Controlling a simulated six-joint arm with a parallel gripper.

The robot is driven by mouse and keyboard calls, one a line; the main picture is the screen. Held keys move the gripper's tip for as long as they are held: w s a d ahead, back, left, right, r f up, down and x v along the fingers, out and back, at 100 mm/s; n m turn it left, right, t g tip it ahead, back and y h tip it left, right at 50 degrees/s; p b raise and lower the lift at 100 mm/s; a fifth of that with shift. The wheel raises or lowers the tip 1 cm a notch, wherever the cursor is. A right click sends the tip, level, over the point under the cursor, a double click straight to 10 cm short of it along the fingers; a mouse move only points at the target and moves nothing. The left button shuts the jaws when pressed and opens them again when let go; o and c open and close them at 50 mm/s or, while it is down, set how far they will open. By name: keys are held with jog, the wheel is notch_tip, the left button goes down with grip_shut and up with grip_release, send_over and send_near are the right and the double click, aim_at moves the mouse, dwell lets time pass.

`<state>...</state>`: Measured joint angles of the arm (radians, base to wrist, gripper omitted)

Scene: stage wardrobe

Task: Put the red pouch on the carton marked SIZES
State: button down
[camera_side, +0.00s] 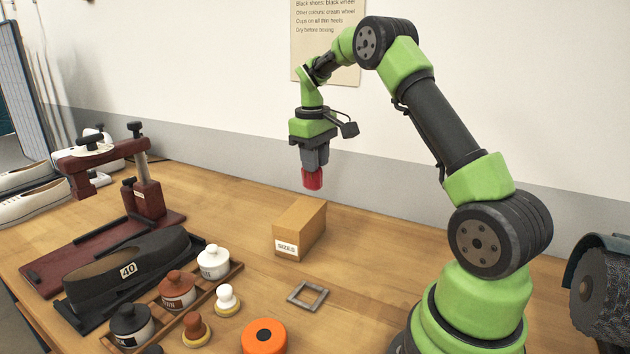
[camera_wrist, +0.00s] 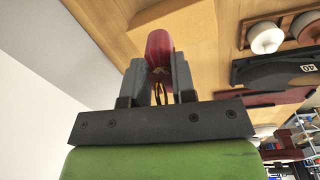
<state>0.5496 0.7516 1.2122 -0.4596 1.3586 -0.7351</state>
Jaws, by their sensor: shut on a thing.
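My gripper (camera_side: 314,171) is shut on the red pouch (camera_side: 313,180) and holds it in the air above the bench. In the wrist view the red pouch (camera_wrist: 159,47) sits between the two dark fingers of my gripper (camera_wrist: 160,80), and a thin looped cord hangs from it. The carton marked SIZES (camera_side: 300,228) is a plain brown box standing on the bench, its white label facing the side camera. The pouch is above the carton's level and apart from it; how far behind the carton it hangs is hard to tell.
A wooden rack (camera_side: 224,279) of lidded pots stands left of the carton, near a black shoe form marked 40 (camera_side: 130,270) and a red clamp stand (camera_side: 150,198). A small grey square frame (camera_side: 307,296) and an orange disc (camera_side: 264,337) lie in front. A wall is behind.

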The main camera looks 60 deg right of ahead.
jog(key=r, duration=0.2)
jog(key=shift+w+a+r, duration=0.15)
jog(key=shift+w+r, duration=0.05)
jog(key=shift+r, duration=0.15)
jog(key=shift+y, duration=0.4)
jog(key=f, duration=0.3)
jog(key=w+a+f, duration=0.1)
jog(key=f, duration=0.2)
jog(key=w+a+f, duration=0.1)
jog(key=f, duration=0.2)
jog(key=shift+w+a, duration=0.2)
jog(key=shift+a, duration=0.05)
jog(key=c, duration=0.9)
grip_release()
jog(key=shift+f, duration=0.15)
jog(key=shift+c, duration=0.2)
